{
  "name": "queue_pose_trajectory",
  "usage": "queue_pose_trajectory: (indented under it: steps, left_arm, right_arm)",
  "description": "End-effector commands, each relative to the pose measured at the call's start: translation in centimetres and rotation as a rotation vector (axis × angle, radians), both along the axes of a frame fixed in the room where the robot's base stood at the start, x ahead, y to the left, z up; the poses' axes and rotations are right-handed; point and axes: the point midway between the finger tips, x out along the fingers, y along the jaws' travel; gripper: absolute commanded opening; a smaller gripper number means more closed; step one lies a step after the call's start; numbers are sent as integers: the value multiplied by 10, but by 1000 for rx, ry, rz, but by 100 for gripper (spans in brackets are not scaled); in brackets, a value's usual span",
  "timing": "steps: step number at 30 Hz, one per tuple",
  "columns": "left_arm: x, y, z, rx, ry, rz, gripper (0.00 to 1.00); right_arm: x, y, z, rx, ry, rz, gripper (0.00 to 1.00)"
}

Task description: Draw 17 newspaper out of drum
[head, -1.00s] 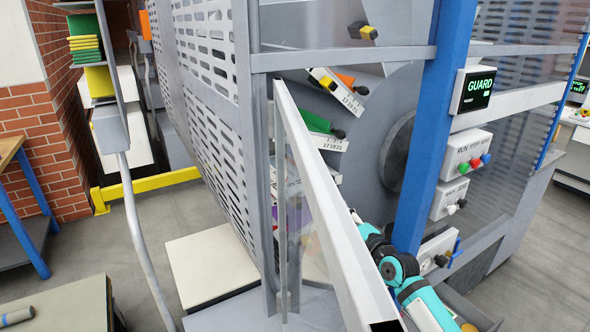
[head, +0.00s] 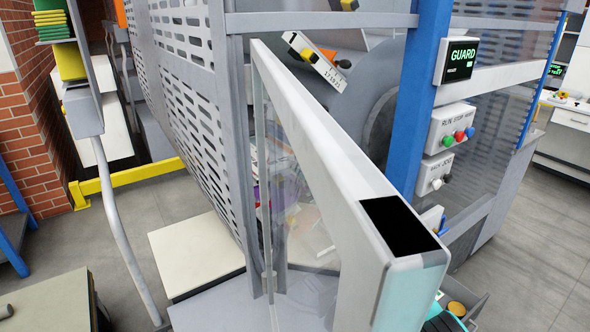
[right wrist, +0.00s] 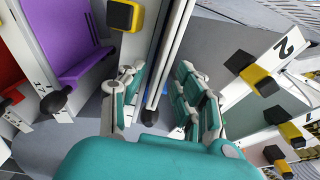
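The grey drum (head: 372,108) stands inside the machine, behind its guard door. Pockets with printed scale labels (head: 322,66) and black knobs line it. In the right wrist view, a purple divider (right wrist: 82,62) with a "17" mark is at left, and a label marked "2" (right wrist: 283,47) is at right. My right gripper (right wrist: 168,92) is inside among the pockets, its teal fingers apart. A narrow upright edge with a black knob (right wrist: 150,117) shows between them, not clearly gripped. I cannot make out which item is the newspaper.
A blue post (head: 421,100) and button boxes (head: 452,127) stand at right. A pale platform (head: 195,254) lies at lower left.

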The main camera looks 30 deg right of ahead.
Motion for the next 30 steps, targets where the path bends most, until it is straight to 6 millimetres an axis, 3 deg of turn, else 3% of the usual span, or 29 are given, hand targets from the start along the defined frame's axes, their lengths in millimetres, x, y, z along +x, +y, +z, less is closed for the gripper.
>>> queue_pose_trajectory:
  steps: [13, 28, 30]
  left_arm:
    - [1, -3, -4, -5, -2, 2, 0]
    - [-1, -3, -4, -4, 2, 1, 0]
    - [-1, -3, -4, -4, 2, 1, 0]
  right_arm:
    - [8, 1, 0, 0, 1, 0, 33]
    - [8, 1, 0, -1, 1, 0, 0]
    - [8, 1, 0, -1, 1, 0, 0]
